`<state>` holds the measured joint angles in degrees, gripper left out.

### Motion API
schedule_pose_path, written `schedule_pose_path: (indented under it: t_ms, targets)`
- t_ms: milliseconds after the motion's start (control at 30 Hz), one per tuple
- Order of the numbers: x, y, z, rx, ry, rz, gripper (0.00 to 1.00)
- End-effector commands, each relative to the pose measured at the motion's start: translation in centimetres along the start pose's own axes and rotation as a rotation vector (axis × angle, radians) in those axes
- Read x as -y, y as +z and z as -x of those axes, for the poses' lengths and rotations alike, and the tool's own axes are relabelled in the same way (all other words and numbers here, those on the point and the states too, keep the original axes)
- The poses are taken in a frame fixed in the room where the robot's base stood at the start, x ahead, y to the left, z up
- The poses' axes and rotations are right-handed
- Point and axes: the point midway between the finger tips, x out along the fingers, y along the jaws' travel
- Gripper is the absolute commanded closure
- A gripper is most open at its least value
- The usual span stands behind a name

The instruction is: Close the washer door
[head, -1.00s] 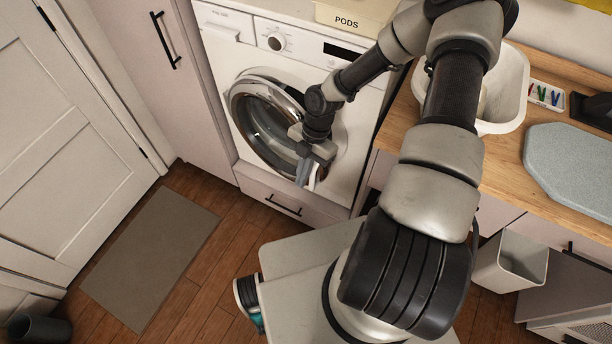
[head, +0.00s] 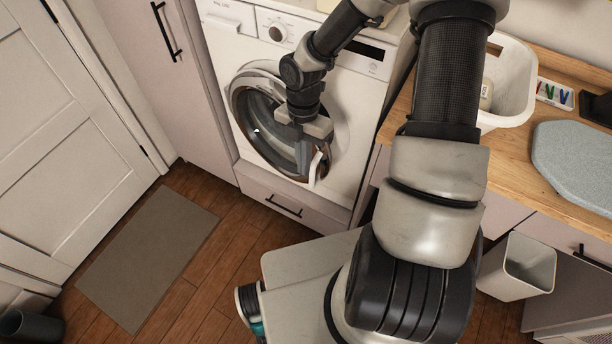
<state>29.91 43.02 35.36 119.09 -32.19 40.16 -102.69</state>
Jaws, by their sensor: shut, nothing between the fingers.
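The washer (head: 345,150) is a white front-loader set in the cabinet row. Its round door (head: 250,128), with dark glass and a shiny rim, lies close to the washer front. A pale ring shows behind the rim at the upper left, so the door looks slightly ajar, but I cannot tell the gap exactly. My gripper (head: 308,168) is shut and empty, at the lower right part of the door. It hides part of the rim and glass. I cannot tell whether the fingers touch the door.
A drawer with a black handle (head: 284,206) is under the washer. A tall cabinet (head: 150,90) stands to its left. A wooden counter (head: 515,130) with a white basket (head: 515,85) is on the right. A grey mat (head: 148,255) lies on the floor; a waste bin (head: 515,265) stands at right.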

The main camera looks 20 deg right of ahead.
Motion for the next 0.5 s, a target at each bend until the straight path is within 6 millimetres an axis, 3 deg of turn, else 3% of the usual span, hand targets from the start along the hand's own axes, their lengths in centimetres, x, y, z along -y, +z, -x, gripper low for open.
schedule_pose_path:
  t_ms: [33,100,300,500]
  targets:
    - [-0.1,-0.1,-2.1,0.081,-0.024,0.03,1.0]
    - [0.1,-0.5,-2.5,0.172,-0.034,0.049,1.0]
    - [-0.1,-1.9,-1.8,0.356,0.036,0.072,1.0]
    - [-0.3,-3.2,-1.0,0.413,0.107,0.073,1.0]
